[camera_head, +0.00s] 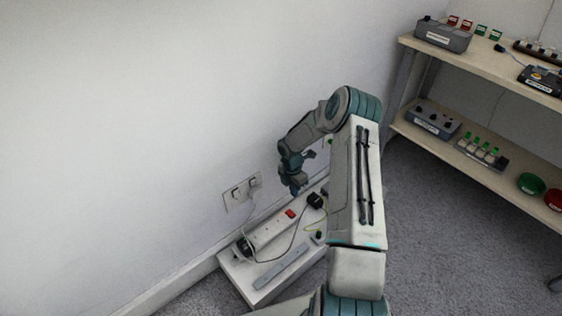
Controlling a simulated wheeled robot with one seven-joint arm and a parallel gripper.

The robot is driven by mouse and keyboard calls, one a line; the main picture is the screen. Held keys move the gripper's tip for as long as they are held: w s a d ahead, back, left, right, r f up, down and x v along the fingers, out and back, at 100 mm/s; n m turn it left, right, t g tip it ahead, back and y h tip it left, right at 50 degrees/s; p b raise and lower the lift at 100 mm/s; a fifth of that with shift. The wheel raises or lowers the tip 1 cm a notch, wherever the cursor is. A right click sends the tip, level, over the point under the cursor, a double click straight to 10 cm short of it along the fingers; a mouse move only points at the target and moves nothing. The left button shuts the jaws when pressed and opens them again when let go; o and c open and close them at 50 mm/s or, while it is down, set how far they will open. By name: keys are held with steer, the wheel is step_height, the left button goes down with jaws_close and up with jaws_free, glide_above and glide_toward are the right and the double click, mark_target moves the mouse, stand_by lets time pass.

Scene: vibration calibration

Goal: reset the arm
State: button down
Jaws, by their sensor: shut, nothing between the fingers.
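My arm rises from the bottom of the view, bends at a teal joint near the middle and reaches down to the left. My gripper (297,186) points downward near the wall, above a low white platform (236,278). By its look the fingers are together with nothing held, though they are small and partly hidden by the wrist. It is apart from the wall socket (242,192) to its left.
A white power strip (272,230) with a red switch, a black plug (315,201), cables and a grey bar (283,267) lie on the platform. A wooden two-level shelf (480,170) with boxes and bowls stands at right. Grey carpet (440,240) between is clear.

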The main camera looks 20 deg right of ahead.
steer(key=s+a+r+m+h+p, duration=0.1)
steer(key=s+r+m+p, duration=0.3)
steer(key=r, duration=0.9)
steer(key=s+a+r+m+t+p, duration=0.15)
steer(key=r+p, duration=0.35)
steer(key=r, duration=0.9)
steer(key=s+a+r+m+h+p, duration=0.15)
steer(key=r+m+p, duration=0.3)
steer(key=r, duration=0.85)
steer(key=s+a+r+m+t+y+p, duration=0.1)
steer(key=s+a+r+m+p, duration=0.2)
steer(key=s+r+m+p, duration=0.3)
steer(key=s+a+r+m+t+y+p, duration=0.1)
steer(key=s+a+r+m+p, duration=0.3)
steer(key=s+r+p, duration=0.5)
steer(key=s+r+m, duration=0.1)
steer(key=s+r, duration=0.2)
steer(key=r, duration=0.3)
steer(key=s+r+m+y, duration=0.1)
steer(key=s+r, duration=0.2)
steer(key=r, duration=0.4)
steer(key=shift+s+r+m+p, duration=0.2)
steer(key=shift+s+m+p, duration=0.1)
steer(key=shift+s+m, duration=0.1)
steer(key=shift+a+t, duration=0.1)
steer(key=shift+t, duration=0.15)
